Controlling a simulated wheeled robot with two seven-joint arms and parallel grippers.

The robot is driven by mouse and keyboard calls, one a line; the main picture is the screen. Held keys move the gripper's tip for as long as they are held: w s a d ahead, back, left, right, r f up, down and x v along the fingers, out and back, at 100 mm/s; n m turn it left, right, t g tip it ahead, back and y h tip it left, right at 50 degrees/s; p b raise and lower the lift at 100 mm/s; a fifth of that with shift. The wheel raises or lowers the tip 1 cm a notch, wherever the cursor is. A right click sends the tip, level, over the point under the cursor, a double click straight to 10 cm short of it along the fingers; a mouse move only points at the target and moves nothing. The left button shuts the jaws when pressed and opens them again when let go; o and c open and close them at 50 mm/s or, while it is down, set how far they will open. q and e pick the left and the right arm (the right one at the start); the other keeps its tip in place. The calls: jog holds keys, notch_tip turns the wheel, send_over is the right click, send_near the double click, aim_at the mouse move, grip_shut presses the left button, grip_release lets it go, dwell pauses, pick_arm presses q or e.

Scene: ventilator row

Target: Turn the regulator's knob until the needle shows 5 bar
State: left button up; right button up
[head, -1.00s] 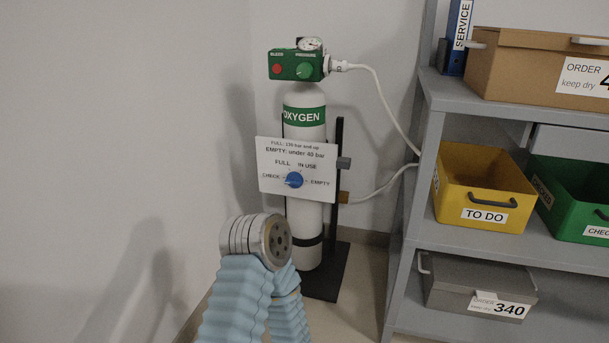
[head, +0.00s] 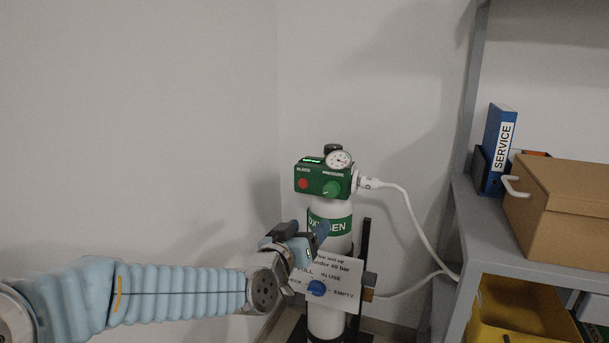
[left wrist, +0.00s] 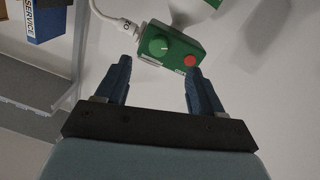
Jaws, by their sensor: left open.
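The green regulator (head: 340,182) sits on top of the white oxygen cylinder (head: 325,318). Its green pressure knob (head: 331,188) is on the front, right of a red bleed button (head: 303,183). The round white gauge (head: 339,160) is above the knob; its needle is too small to read. My left gripper (head: 318,232) is in front of the cylinder's green OXYGEN band, below the regulator and apart from the knob. In the left wrist view, my left gripper (left wrist: 158,85) is open and empty, with the knob (left wrist: 158,45) and red button (left wrist: 190,61) beyond its fingertips. My right gripper is not in view.
A white hose (head: 412,210) runs from the regulator's right side down toward the grey shelf (head: 490,235). A sign with a blue dial (head: 316,288) hangs on the cylinder below my gripper. A brown box (head: 565,205) and blue binder (head: 498,150) stand on the shelf.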

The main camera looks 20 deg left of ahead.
pick_arm(q)
notch_tip(320, 180, up, 2)
jog(key=p, duration=0.3)
send_near(330, 192)
jog(key=w, duration=0.8)
jog(key=shift+d+f, duration=0.1)
jog(key=shift+d, duration=0.3)
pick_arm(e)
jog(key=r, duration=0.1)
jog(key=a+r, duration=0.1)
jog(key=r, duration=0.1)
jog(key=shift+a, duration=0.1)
